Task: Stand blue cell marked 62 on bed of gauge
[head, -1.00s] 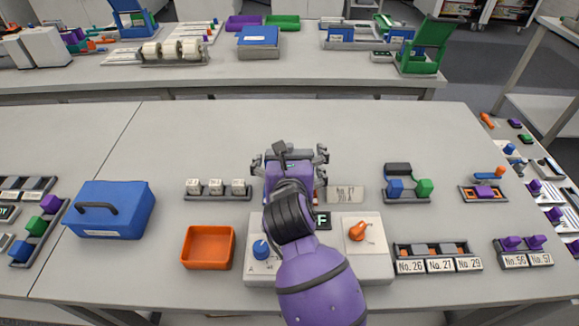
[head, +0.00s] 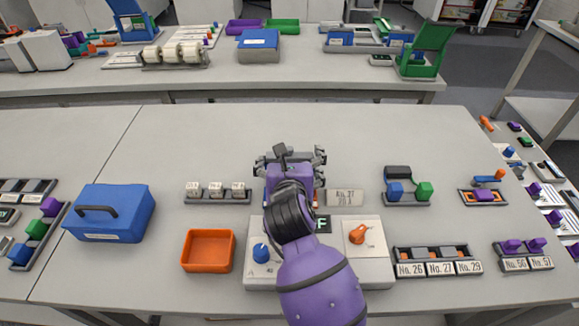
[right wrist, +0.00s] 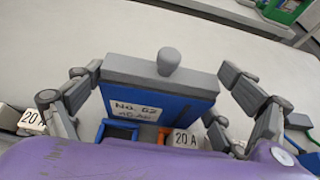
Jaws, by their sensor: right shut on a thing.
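The blue cell marked No. 62 (right wrist: 150,108) has a grey top with a round grey knob. In the right wrist view it sits between the fingers of my right gripper (right wrist: 165,95), which is shut on it. In the head view the right gripper (head: 290,168) is over the middle of the table, with the cell mostly hidden behind the purple arm. A small fixture with a blue and a green block (head: 407,188) stands to its right; I cannot tell whether this is the gauge. My left gripper is not in view.
A panel (head: 375,265) with a blue and an orange knob lies in front, partly behind my arm. An orange tray (head: 208,251), a blue box (head: 113,213) and a row of white blocks (head: 216,192) are left. A label plate (head: 346,197) lies just right of the gripper.

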